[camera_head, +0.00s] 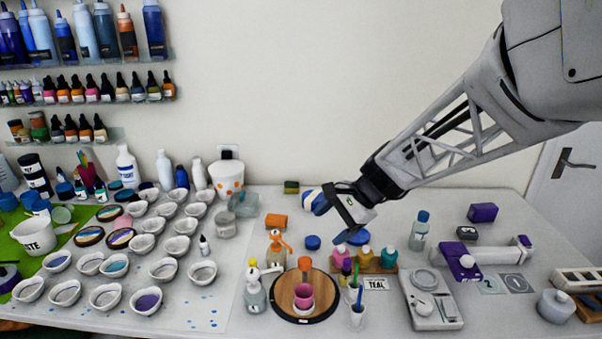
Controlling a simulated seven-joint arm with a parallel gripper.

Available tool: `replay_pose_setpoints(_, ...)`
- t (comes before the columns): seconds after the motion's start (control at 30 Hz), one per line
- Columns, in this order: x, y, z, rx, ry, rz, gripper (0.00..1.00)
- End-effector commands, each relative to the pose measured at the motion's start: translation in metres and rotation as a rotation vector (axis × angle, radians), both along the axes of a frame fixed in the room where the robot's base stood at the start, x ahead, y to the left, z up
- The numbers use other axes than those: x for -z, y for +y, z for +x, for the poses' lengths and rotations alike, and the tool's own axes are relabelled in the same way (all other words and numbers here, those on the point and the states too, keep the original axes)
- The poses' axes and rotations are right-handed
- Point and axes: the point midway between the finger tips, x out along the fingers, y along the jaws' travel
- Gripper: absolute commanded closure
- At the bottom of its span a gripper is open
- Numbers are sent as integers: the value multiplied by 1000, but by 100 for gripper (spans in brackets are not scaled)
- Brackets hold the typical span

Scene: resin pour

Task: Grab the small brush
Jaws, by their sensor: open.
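A white cup (357,318) stands near the front edge of the table, right of the round wooden board. Thin handles, one blue (360,297) and one green, stick up out of it. They look like brushes or stirrers; I cannot tell for certain which is the small brush. My gripper (333,219) is open and empty. It hangs over the back middle of the table, behind and above the cup, and is apart from it. Its blue-tipped fingers point down and left.
A round wooden board (281,300) holds a pink cup (303,297). Small colour bottles (364,259) stand behind the white cup. A scale (431,300) is to its right. Many white bowls (202,273) fill the left side. Wall shelves hold bottles. Some bare table lies at the back right.

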Motion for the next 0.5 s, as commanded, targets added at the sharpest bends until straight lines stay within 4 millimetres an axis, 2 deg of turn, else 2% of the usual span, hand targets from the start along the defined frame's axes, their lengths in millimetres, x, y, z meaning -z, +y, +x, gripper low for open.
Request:
replay_pose_setpoints(0.03, 6, 6, 13, 27, 28, 27, 26)
replay_pose_setpoints(0.5, 64, 54, 126, 318, 293, 293, 26)
